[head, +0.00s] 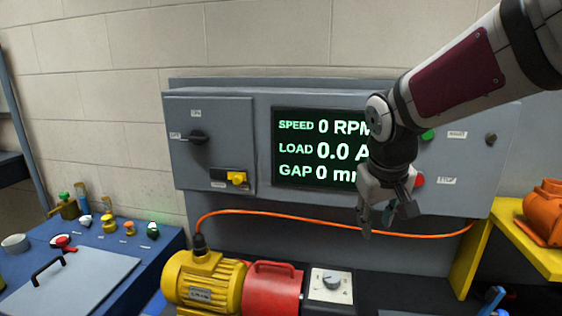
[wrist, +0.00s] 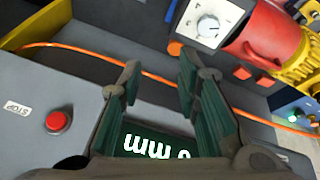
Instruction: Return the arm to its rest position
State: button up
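My arm comes in from the upper right of the head view. My gripper (head: 376,222) hangs in front of the right part of the grey control panel (head: 222,130), fingers down. In the wrist view my gripper (wrist: 157,75) has its two fingers apart with nothing between them. The panel's display (head: 292,165) reads speed 0 RPM and load 0.0 A, with a gap line partly covered by my gripper. A red button (head: 420,181) is just right of the gripper. It also shows in the wrist view, beside a STOP label (wrist: 17,108).
A yellow motor (head: 205,280) with a red part (head: 272,290) stands below the panel, beside a dial box (head: 330,285). An orange cable (head: 300,217) crosses behind my gripper. A yellow shelf (head: 530,250) holds an orange object (head: 543,212). A blue bench (head: 165,248) is at left.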

jog(key=s+r+m+t+y+b, duration=0.1)
jog(key=s+m, duration=0.1)
jog(key=s, duration=1.8)
jog(key=shift+s+d+r, duration=0.15)
jog(key=shift+s+d, duration=0.05)
jog(key=shift+s, duration=0.2)
